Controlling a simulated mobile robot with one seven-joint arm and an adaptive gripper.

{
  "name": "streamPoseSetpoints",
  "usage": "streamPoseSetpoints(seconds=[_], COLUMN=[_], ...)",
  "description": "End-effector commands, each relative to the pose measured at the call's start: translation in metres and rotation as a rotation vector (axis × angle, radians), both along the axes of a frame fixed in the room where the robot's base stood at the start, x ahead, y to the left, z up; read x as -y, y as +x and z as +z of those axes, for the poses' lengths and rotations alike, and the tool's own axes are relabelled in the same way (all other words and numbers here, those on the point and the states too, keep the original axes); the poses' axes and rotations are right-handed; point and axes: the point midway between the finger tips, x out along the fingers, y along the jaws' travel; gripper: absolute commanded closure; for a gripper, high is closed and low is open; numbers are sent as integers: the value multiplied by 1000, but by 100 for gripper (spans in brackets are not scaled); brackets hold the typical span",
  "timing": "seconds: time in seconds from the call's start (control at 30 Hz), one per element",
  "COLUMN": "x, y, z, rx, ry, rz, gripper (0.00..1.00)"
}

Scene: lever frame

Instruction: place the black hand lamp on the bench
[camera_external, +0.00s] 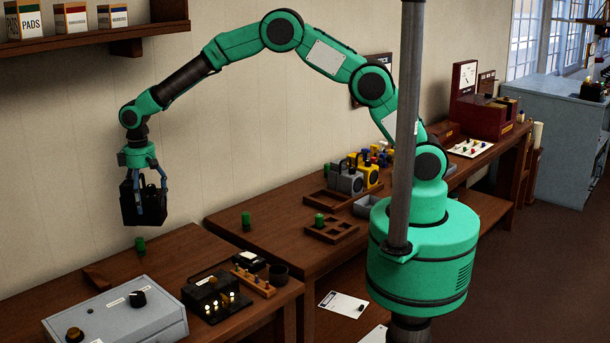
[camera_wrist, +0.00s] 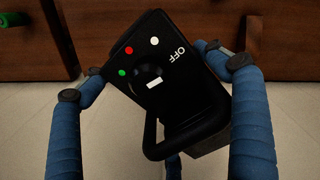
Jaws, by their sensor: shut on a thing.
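The black hand lamp (camera_external: 131,206) hangs in my gripper (camera_external: 146,207) near the wall, above the height of the bench tops and apart from them. In the wrist view the lamp (camera_wrist: 185,105) is a black box with a looped handle, an "OFF" label and red, green and white dots. The blue fingers of my gripper (camera_wrist: 155,78) are shut on its two sides. The lamp is turned at an angle between them. The front wooden bench (camera_external: 180,250) is below; the far bench (camera_external: 265,222) stands to its right. The lamp's underside is hidden.
On the front bench are a grey control box (camera_external: 120,318), a black box with lit lamps (camera_external: 214,295), a wooden peg rack (camera_external: 253,281), a dark cup (camera_external: 278,273) and a green cylinder (camera_external: 140,245). Another green cylinder (camera_external: 246,221) stands on the far bench. A shelf (camera_external: 90,38) hangs above.

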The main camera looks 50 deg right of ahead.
Motion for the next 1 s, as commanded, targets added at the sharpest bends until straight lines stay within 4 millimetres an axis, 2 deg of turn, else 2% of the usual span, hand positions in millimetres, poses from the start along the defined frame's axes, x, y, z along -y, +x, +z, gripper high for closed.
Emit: streamPoseSetpoints(seconds=[0.03,0.1,0.6,0.8,1.0], x=[-15,-33,-155,-199,-232], y=[-4,-11,-69,-97,-122], z=[4,6,26,34,40], rx=[3,1,2,2,2], ry=[3,1,2,2,2], rz=[23,53,261,340,400], gripper=[58,58,58,58,58])
